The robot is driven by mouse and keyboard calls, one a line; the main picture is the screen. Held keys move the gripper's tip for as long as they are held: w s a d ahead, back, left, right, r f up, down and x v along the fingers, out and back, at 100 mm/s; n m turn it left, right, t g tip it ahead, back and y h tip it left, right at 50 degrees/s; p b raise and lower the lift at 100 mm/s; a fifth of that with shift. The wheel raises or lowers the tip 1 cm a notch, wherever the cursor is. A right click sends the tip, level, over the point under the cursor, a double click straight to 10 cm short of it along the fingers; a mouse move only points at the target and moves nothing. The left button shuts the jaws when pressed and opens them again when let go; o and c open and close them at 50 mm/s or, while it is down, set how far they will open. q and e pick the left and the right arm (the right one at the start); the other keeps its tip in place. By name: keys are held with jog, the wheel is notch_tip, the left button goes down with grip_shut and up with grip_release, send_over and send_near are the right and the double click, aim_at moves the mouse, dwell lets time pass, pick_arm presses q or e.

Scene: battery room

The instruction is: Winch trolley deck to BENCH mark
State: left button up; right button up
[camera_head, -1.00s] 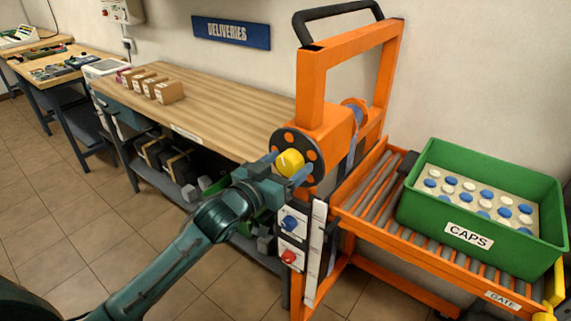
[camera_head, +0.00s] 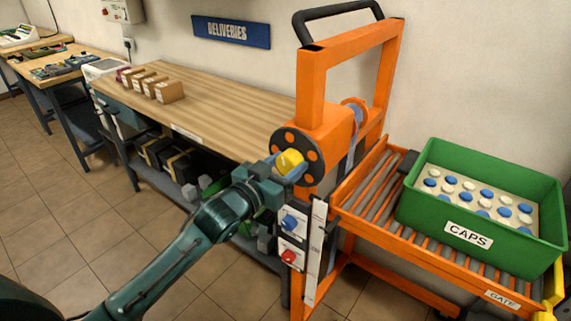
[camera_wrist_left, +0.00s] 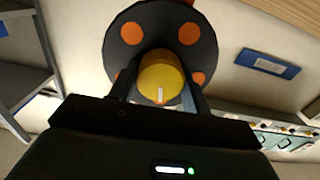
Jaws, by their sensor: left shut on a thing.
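The orange winch trolley (camera_head: 313,90) stands at the right end of the workbench. Its black winch disc (camera_head: 297,144) with orange spots carries a yellow knob (camera_head: 290,161). My left gripper (camera_head: 287,166) is shut on the yellow knob. In the left wrist view the knob (camera_wrist_left: 161,77) sits between the two fingers, in front of the disc (camera_wrist_left: 125,50). The roller deck (camera_head: 372,189) of the trolley bears a green CAPS crate (camera_head: 421,207) with white and blue caps. A white scale strip (camera_head: 315,252) runs down the trolley post; its marks are too small to read. My right gripper is not in view.
The wooden workbench (camera_head: 215,110) holds several small cardboard boxes (camera_head: 163,92) at its far left. A blue button (camera_head: 290,222) and a red button (camera_head: 289,256) sit on the post below the disc. A GATE label (camera_head: 502,299) is on the deck's front edge. Tiled floor is free at left.

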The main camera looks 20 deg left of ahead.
pick_arm(q)
jog(key=shift+r+m+p, duration=0.1)
jog(key=shift+m+p, duration=0.7)
jog(key=shift+m, duration=0.4)
jog(key=shift+m+p, duration=0.8)
jog(key=shift+m, duration=1.1)
jog(key=o, duration=1)
